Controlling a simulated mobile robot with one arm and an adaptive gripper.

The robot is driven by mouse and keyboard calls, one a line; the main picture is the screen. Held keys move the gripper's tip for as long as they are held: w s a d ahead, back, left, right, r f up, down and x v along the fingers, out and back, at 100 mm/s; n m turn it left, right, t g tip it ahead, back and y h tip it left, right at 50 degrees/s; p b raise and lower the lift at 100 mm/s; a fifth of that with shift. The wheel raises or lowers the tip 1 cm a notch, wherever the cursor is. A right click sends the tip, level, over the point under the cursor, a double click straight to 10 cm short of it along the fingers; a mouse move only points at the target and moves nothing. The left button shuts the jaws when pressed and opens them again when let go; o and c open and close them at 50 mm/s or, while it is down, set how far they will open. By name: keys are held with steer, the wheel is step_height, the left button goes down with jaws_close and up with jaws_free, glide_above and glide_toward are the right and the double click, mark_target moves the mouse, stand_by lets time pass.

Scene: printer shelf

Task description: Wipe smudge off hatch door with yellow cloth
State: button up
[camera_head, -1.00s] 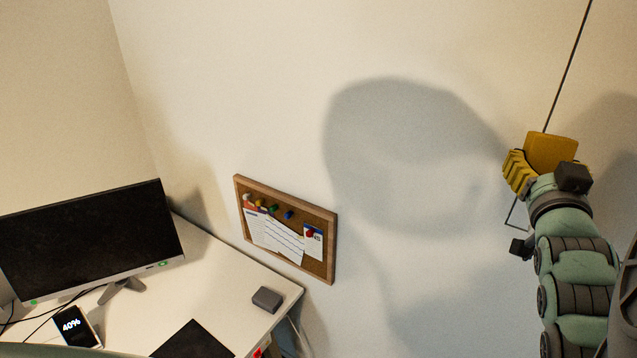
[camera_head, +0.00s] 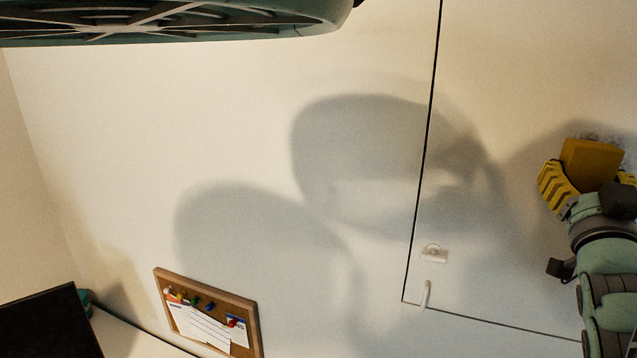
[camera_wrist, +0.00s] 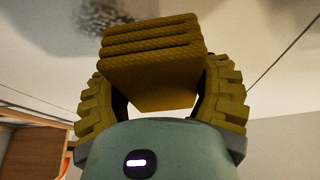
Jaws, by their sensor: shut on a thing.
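The hatch door (camera_head: 500,230) is a pale panel, flush with the wall and outlined by a thin dark seam. The grey, speckled smudge (camera_head: 600,136) is on it at the far right, partly hidden behind the cloth. It also shows in the wrist view (camera_wrist: 105,18), at the upper left. The yellow cloth (camera_head: 592,162) is a thick folded block, seen between the fingers in the wrist view (camera_wrist: 152,60). My gripper (camera_head: 574,180) is shut on the cloth, close to the smudge. I cannot tell whether the cloth touches the door.
A white latch (camera_head: 432,255) and a small white handle piece (camera_head: 425,295) are near the hatch's lower left corner. The wall between is clear.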

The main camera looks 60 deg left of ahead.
mark_target(634, 164)
steer(key=shift+w+a+b, duration=0.25)
steer(key=shift+w+a, duration=0.55)
steer(key=shift+w, duration=0.2)
steer(key=shift+w+a+b, duration=0.25)
steer(key=shift+w+a, duration=0.5)
steer(key=shift+w, duration=0.2)
steer(key=shift+w+a+b, duration=0.5)
steer(key=shift+w+b, duration=0.25)
steer(key=shift+w, duration=0.05)
steer(key=shift+w+d+f+p, duration=0.1)
steer(key=shift+w+d+p, duration=0.4)
steer(key=shift+w+d, duration=0.75)
steer(key=shift+w+d+p, duration=0.55)
steer(key=shift+w+d, duration=0.15)
steer(key=shift+d, duration=0.95)
steer(key=shift+w+d+f+p, duration=0.1)
steer(key=shift+w+d+p, duration=0.4)
steer(key=shift+w+d, duration=0.75)
steer(key=shift+s+d+r, duration=0.15)
steer(key=shift+d, duration=0.25)
steer(key=shift+a+b, duration=0.1)
steer(key=shift+b, duration=0.2)
